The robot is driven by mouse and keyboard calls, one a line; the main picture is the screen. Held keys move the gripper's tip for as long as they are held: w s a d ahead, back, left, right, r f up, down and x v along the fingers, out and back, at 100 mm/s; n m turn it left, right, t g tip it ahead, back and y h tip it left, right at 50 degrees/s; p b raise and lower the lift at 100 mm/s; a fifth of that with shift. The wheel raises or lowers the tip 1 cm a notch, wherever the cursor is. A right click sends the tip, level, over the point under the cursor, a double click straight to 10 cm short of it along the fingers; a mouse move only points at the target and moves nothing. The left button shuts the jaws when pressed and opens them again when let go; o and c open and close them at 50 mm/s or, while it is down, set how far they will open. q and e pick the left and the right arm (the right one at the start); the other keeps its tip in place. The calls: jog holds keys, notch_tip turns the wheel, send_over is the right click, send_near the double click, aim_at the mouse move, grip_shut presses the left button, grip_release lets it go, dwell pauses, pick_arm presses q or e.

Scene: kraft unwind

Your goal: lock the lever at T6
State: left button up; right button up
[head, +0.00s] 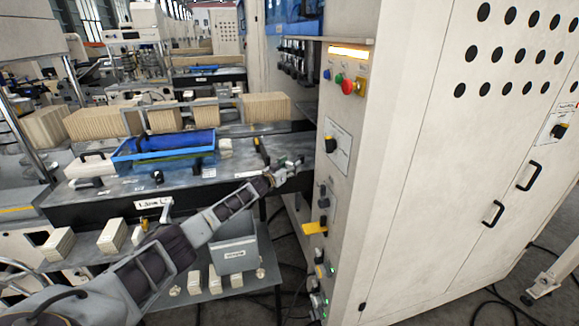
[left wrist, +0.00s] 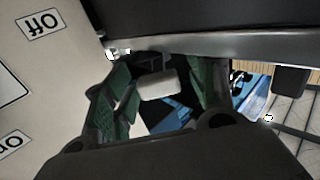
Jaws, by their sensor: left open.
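My left gripper (head: 287,170) is open, beside the panel side of the white cabinet (head: 420,150) and above the dark bench edge. In the left wrist view, its green-padded fingers (left wrist: 165,95) are spread, with a pale rounded block (left wrist: 157,84) showing between them. I cannot tell whether that block is a lever's grip or whether the fingers touch it. The cabinet panel carries a black rotary switch (head: 331,144), a dark switch (head: 322,196) and a yellow lever (head: 315,228). No T6 label is readable, so I cannot tell which lever it names. My right gripper is not in view.
A blue tray (head: 122,158) sits on the bench, with stacked tan boards (head: 266,107) behind it. A grey bin (head: 234,256) stands below my left arm.

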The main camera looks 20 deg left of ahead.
pick_arm(q)
jog(key=shift+s, duration=0.1)
jog(key=shift+s, duration=0.1)
jog(key=v, duration=1.1)
jog(key=shift+s, duration=0.25)
dwell(0.9)
jog(key=shift+a, duration=0.1)
